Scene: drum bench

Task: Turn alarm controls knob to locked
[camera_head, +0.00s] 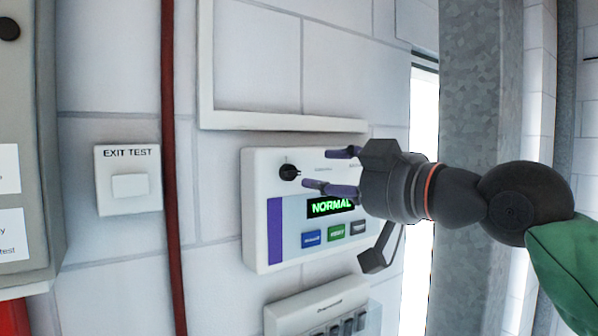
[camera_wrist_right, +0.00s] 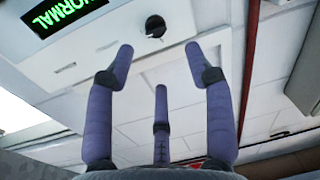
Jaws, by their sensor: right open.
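The alarm controls panel (camera_head: 262,163) is a white box on the wall with a black knob (camera_head: 290,172) at its upper left. A green display (camera_head: 330,207) below the knob reads NORMAL. My right gripper (camera_head: 330,170) is open and in front of the panel, to the right of the knob. In the right wrist view, the knob (camera_wrist_right: 155,26) is beyond the spread purple fingers (camera_wrist_right: 160,65), roughly between them and apart from them. The knob's position labels are too small to read. My left gripper is not in view.
A white EXIT TEST switch (camera_head: 128,180) is on the wall to the left, with a red vertical pipe (camera_head: 174,120) between it and the panel. White trunking (camera_head: 280,122) runs above the panel. A row of switches (camera_head: 320,305) sits below. A grey column (camera_head: 480,80) stands right.

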